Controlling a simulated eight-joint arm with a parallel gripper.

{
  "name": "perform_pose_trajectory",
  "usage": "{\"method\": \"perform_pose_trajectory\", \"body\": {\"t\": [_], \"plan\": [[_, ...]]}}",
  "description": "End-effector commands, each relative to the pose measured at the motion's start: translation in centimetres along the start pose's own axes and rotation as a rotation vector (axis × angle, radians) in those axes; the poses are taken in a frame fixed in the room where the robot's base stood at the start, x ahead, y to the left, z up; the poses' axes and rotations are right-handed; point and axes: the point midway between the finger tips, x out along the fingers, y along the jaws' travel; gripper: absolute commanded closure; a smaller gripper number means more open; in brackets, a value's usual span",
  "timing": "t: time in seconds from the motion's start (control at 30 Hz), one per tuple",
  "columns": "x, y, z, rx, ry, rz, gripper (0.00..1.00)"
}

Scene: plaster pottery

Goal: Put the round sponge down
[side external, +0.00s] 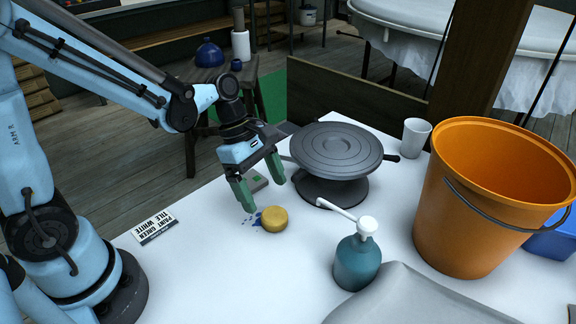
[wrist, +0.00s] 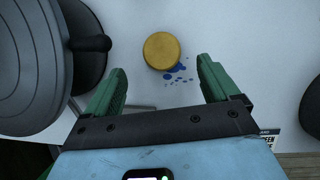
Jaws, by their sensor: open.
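The round yellow sponge (side external: 274,219) lies flat on the white table, touching or partly over a patch of blue spots (side external: 251,221). In the wrist view the sponge (wrist: 161,51) is beyond my fingertips, with the blue spots (wrist: 178,70) beside it at its lower right. My gripper (side external: 262,191) is open and empty, its two green fingers wide apart. It hangs above the table, behind the sponge in the side view. In the wrist view nothing is between the fingers of my gripper (wrist: 160,73).
A dark banding wheel (side external: 335,150) stands close behind to the right. A teal pump bottle (side external: 357,258), an orange bucket (side external: 490,195) and a white cup (side external: 415,136) are further right. A printed card (side external: 155,226) lies at the left. The table around the sponge's front left is clear.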

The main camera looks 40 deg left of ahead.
Motion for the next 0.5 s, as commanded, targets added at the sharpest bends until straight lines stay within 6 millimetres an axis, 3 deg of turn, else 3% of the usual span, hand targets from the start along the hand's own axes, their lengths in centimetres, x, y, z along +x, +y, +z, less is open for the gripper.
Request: {"method": "perform_pose_trajectory", "body": {"t": [0.27,0.5], "plan": [[1.4,-0.1,0.0,0.000,0.001,0.000,0.11],[4.3,-0.2,0.3,0.002,0.000,0.000,0.11]]}}
